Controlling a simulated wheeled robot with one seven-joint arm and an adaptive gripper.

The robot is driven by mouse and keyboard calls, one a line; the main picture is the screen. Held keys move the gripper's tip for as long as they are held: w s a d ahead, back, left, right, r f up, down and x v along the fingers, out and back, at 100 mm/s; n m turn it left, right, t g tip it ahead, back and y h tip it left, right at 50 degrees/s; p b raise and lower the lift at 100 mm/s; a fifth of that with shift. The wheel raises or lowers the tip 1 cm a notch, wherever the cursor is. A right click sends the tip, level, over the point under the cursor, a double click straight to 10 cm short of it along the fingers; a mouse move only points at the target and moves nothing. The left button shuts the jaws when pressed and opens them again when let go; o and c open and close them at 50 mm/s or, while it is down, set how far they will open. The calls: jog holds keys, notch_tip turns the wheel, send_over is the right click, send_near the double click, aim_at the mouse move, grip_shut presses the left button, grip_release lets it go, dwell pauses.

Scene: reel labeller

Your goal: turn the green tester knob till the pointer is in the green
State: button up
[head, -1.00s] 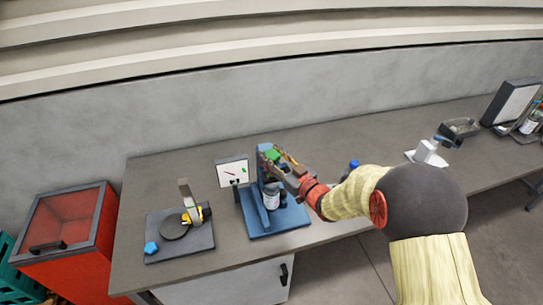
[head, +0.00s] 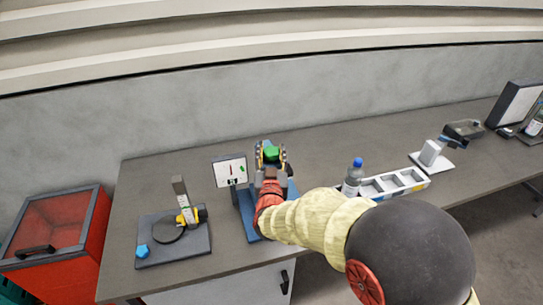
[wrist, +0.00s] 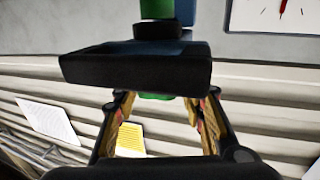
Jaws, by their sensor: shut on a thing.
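The green tester knob (head: 271,153) is at the top of the blue tester stand (head: 247,217). My gripper (head: 270,157) is shut on it, one finger on each side. In the wrist view, green shows between the fingers (wrist: 157,97), partly hidden by a dark block. The white dial (head: 222,178) stands left of the stand. Its red pointer (head: 231,169) is about upright, left of a small green mark on the dial's right side. The dial is only partly visible in the wrist view (wrist: 260,18). My arm hides the stand's lower front.
A dark plate (head: 200,245) with a round disc and an upright post lies to the left. A clear bottle with a blue cap (head: 357,163) and a white divided tray (head: 405,180) are right of my arm. A red bin (head: 62,262) stands beside the table.

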jog(key=m+g+h+p, duration=0.1)
jog(key=m+h, duration=0.1)
jog(key=h, duration=0.2)
jog(key=m+g+h+p, duration=0.1)
jog(key=m+h, duration=0.2)
jog(key=shift+a+r+h, duration=0.1)
jog(key=shift+a+h, duration=0.05)
jog(key=shift+h, duration=0.25)
jog(key=m+g+h+p, duration=0.3)
jog(key=m+g+h, duration=0.2)
jog(key=h, duration=0.1)
jog(key=shift+m+g+h, duration=0.3)
jog(key=shift+m, duration=0.1)
jog(key=o, duration=1.2)
jog(key=shift+c, duration=0.2)
jog(key=v, duration=1.1)
jog(key=shift+a, duration=0.35)
